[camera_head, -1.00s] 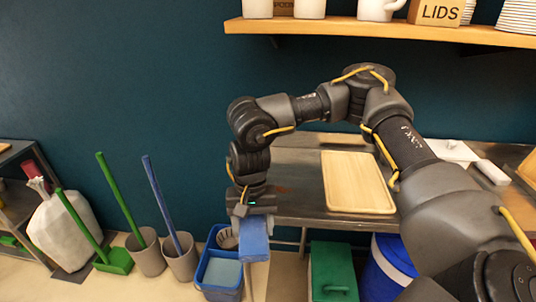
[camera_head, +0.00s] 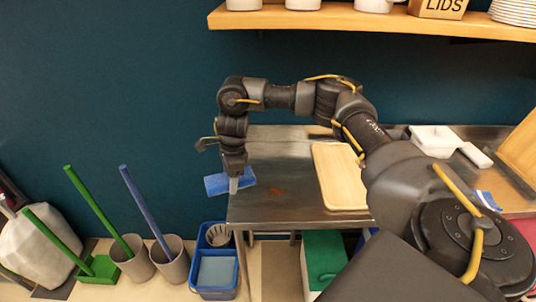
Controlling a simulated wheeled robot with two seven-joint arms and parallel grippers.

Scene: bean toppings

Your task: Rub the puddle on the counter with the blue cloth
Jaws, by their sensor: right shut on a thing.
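The blue cloth (camera_head: 215,184) is a flat blue piece held by my right gripper (camera_head: 234,184), which is shut on it. The cloth shows at the left end of the metal counter (camera_head: 290,212), partly sticking out past its left edge. I cannot tell whether it touches the counter top. The puddle (camera_head: 277,191) is a small reddish-brown patch on the counter, a little to the right of the cloth and apart from it in the picture. My left gripper is not in view.
A wooden board (camera_head: 340,178) lies on the counter to the right of the puddle. A white container (camera_head: 436,139) stands farther right. A shelf (camera_head: 370,22) with cups hangs above. A blue bucket (camera_head: 215,272) stands on the floor below the counter's left end.

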